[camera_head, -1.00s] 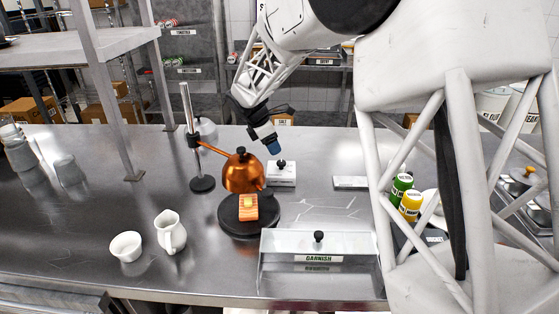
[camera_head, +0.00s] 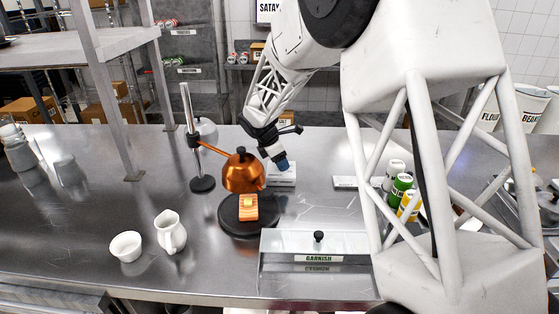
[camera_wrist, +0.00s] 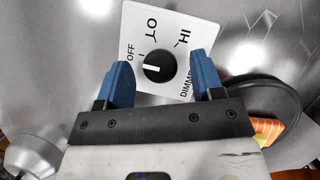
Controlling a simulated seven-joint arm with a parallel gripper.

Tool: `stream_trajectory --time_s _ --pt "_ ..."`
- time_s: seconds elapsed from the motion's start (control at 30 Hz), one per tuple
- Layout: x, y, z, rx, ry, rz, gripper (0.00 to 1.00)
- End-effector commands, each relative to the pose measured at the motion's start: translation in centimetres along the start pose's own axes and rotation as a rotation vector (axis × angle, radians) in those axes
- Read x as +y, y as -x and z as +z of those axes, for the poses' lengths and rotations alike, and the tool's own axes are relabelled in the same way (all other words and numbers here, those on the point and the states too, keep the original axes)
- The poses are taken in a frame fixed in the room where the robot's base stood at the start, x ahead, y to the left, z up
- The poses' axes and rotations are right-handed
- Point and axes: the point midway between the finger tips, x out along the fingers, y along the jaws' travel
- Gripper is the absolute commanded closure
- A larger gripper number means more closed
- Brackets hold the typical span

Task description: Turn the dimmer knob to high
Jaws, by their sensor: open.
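The dimmer is a white box (camera_head: 282,180) on the steel counter. In the wrist view its white top plate (camera_wrist: 186,18) carries the labels OFF, LO, HI and DIMMER. The round black knob (camera_wrist: 158,67) has a white pointer line on its left half, toward the OFF side and away from HI. My gripper (camera_wrist: 161,64) is open, with one blue finger on each side of the knob. A gap shows between the knob and each finger; the height above the plate is hard to tell. In the head view my gripper (camera_head: 282,164) is right over the box and hides the knob.
A copper cloche (camera_head: 243,174) on a stand hangs left of the dimmer, above a dark round plate (camera_head: 236,228) with orange food. A garnish bin (camera_head: 318,258) stands in front. Bottles (camera_head: 402,184) are at right. A white pitcher (camera_head: 171,232) and bowl (camera_head: 126,246) are front left.

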Motion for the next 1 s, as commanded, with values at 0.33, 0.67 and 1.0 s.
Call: stream_trajectory --time_s 0.33,0.67,1.0 --pt "0.0 -0.01 0.01 0.0 0.0 0.0 0.56" --pt "0.0 0.01 0.01 0.0 -0.002 -0.001 0.88" --pt "0.09 0.0 0.02 0.0 -0.072 -0.03 0.88"
